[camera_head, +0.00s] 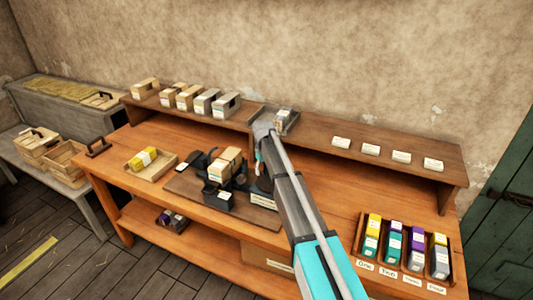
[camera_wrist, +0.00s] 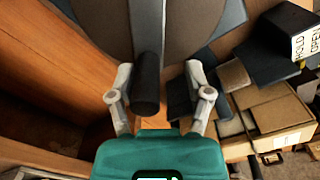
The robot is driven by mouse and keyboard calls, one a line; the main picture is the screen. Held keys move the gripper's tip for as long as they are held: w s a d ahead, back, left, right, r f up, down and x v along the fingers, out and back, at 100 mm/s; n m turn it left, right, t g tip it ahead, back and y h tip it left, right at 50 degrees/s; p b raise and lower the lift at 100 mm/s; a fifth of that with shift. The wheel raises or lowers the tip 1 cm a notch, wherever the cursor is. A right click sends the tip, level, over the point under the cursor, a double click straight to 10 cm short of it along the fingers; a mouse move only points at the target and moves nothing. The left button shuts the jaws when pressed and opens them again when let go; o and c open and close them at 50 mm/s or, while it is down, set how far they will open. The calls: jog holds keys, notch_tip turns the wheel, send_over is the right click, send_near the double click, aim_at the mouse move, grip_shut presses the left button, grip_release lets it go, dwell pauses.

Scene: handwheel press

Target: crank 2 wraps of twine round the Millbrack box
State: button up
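My gripper (camera_wrist: 158,78) is open in the wrist view. Its two fingers stand on either side of a black cylindrical handle (camera_wrist: 146,90); the handle is nearer the left finger, with a clear gap on the right. Behind the handle is a large grey-brown round body (camera_wrist: 165,25), apparently the handwheel. In the head view the dark press (camera_head: 214,199) stands on a board on the bench, with tan boxes (camera_head: 226,160) at it. My arm hides part of the press's right side. Labels are too small to read, so I cannot tell which box is the Millbrack one.
A black block (camera_wrist: 290,30) reads "HOLD OPEN" in the wrist view. A wooden tray (camera_head: 166,170) with a yellow item lies left of the press. Several boxes (camera_head: 184,97) stand on the rear shelf. A rack (camera_head: 362,250) of coloured blocks is at right.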

aim_at(267, 188)
jog(key=n, duration=0.1)
jog(key=s+a+n, duration=0.1)
jog(key=n, duration=0.1)
jog(key=s+n, duration=0.1)
jog(key=n, duration=0.1)
jog(key=shift+a, duration=0.15)
jog(key=n, duration=0.2)
jog(key=s+n, duration=0.1)
jog(key=n, duration=0.1)
jog(key=s+n, duration=0.1)
jog(key=n, duration=0.1)
jog(key=shift+s+a, duration=0.1)
jog(key=shift+s, duration=0.05)
jog(key=n, duration=0.2)
jog(key=s+n, duration=0.1)
jog(key=n, duration=0.1)
jog(key=s+d+n, duration=0.1)
jog(key=n, duration=0.3)
jog(key=s+d+n, duration=0.1)
jog(key=n, duration=0.2)
jog(key=shift+s+d+n, duration=0.25)
jog(key=shift+d+n, duration=0.05)
jog(key=shift+d, duration=0.05)
jog(key=shift+d+r, duration=0.1)
jog(key=shift+r, duration=0.15)
notch_tip(267, 188, up, 13)
jog(key=p, duration=1.3)
jog(key=shift+r+p, duration=0.2)
jog(key=shift+p, duration=0.2)
jog(key=m, duration=1)
